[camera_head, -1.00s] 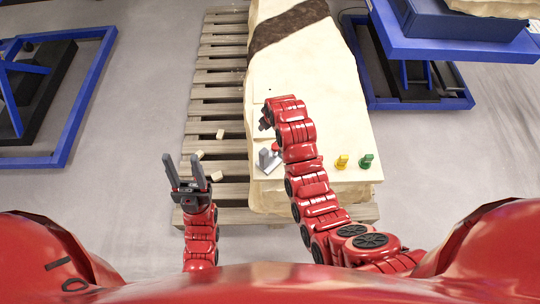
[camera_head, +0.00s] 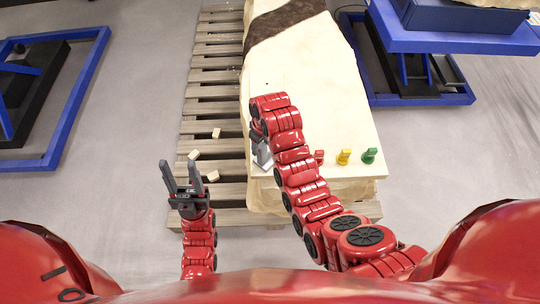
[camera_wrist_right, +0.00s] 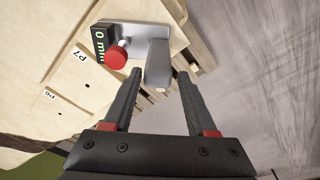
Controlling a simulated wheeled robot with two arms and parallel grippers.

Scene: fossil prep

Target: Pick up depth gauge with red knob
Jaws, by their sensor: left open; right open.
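The depth gauge (camera_wrist_right: 150,32) is a grey metal block with a red knob (camera_wrist_right: 117,58) and a dark display with green "0 mm" text. It lies at the slab's left edge; in the head view only part of the grey gauge (camera_head: 262,153) shows beside my right arm. My right gripper (camera_wrist_right: 160,76) is open, with its fingertips close to the gauge's grey post and roughly either side of it; contact cannot be told. In the head view the right arm's end mostly hides this gripper. My left gripper (camera_head: 184,178) is open and empty above the pallet's near left corner.
The pale slab (camera_head: 330,110) rests on a wooden pallet (camera_head: 205,90) with several small pale blocks on it. Red (camera_head: 319,157), yellow (camera_head: 343,157) and green (camera_head: 369,156) pieces stand along the slab's near edge. A blue lift table (camera_head: 450,40) is at right.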

